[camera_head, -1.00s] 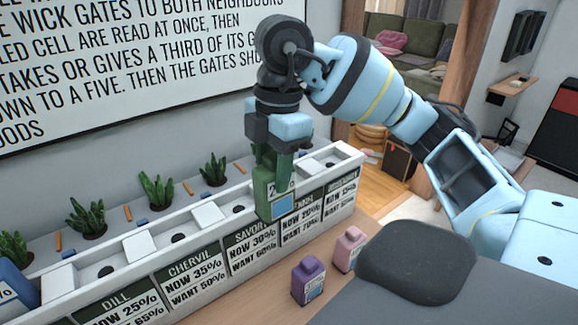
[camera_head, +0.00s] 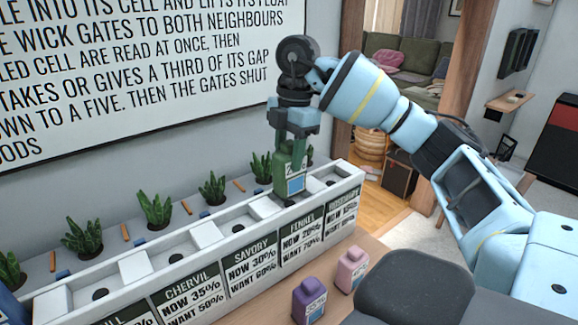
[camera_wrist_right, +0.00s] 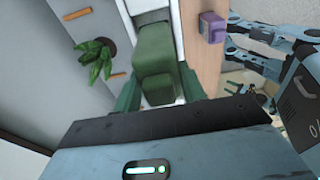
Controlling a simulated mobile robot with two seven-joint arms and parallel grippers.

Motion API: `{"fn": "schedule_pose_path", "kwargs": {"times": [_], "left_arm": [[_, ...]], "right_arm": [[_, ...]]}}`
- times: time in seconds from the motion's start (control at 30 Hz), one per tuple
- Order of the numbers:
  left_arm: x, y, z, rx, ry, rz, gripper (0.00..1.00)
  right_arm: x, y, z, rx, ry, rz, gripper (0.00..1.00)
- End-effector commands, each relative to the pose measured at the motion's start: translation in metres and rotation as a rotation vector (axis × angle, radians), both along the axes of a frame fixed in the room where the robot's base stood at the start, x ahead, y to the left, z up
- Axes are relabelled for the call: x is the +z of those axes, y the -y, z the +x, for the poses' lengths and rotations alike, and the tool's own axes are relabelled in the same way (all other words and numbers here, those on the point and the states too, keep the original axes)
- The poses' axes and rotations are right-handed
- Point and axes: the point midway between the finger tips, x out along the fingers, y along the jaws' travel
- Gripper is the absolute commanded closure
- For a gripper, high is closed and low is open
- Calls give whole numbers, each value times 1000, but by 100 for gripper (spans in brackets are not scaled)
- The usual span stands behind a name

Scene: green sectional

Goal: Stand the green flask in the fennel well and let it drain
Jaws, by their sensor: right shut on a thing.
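My right gripper (camera_head: 292,135) is shut on the green flask (camera_head: 291,168) near its top. The flask has a pale blue and white label and is upright. Its base is at the fennel well (camera_head: 288,205), above the FENNEL panel; whether it touches the floor of the well I cannot tell. In the right wrist view the flask (camera_wrist_right: 158,60) sits between my right gripper's fingers (camera_wrist_right: 160,92). Parts of my other arm show at the right of the wrist view, too unclear to read its jaws.
The white planter row (camera_head: 130,268) has several cells with labelled panels. Plants (camera_head: 212,188) stand behind it. A purple bottle (camera_head: 308,300) and a pink bottle (camera_head: 351,268) stand on the wooden table in front. A blue object is cut off at the lower left. A text board (camera_head: 150,75) hangs behind.

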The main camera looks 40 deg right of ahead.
Motion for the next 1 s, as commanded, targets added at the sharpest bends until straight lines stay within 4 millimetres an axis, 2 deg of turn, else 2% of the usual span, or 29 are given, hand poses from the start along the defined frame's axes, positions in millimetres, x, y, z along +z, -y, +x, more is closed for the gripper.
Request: {"fn": "schedule_pose_path", "kwargs": {"times": [0.03, 0.27, 0.67, 0.7, 0.87, 1.0], "left_arm": [[0, 0, 0, 1, 0, -1, 37], [1, 0, 1, 0, 3, -1, 37], [2, 0, 2, 0, 6, -1, 37], [2, 0, 2, 0, 5, -1, 37], [2, 0, 2, 0, 5, 0, 37], [2, 0, 2, 0, 5, 0, 37]], "right_arm": [[0, 4, 3, -5, 1, 1, 87], [-33, 3, 1, -2, 0, -1, 87], [-38, 3, 1, -1, 2, 0, 87], [-38, 3, 1, -1, 1, 0, 57], [-38, 3, 2, -1, 1, 0, 38], [-38, 3, 2, -2, 1, 0, 38]]}}
